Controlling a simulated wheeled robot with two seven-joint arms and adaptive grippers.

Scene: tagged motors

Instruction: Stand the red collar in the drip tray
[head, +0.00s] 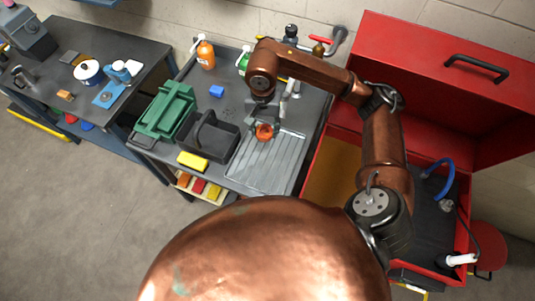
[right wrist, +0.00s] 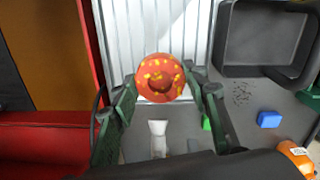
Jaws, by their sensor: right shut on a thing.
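The red collar (head: 264,131) is a round orange-red ring with yellow specks; it also shows in the right wrist view (right wrist: 160,78). My right gripper (head: 263,122) is shut on it, with a finger on each side in the right wrist view (right wrist: 163,92). The drip tray (head: 262,167) is a ribbed light-grey metal tray on the dark bench; its ribs show behind the collar in the right wrist view (right wrist: 135,25). The collar appears over the tray's far end; I cannot tell its height above it. My left gripper is out of view.
A black bin (head: 223,133) and green crate (head: 165,112) stand left of the tray. A yellow block (head: 192,160) lies near the front edge, a blue block (head: 216,91) and orange bottle (head: 206,55) farther back. A red chest (head: 430,80) stands right. The tray's near part is clear.

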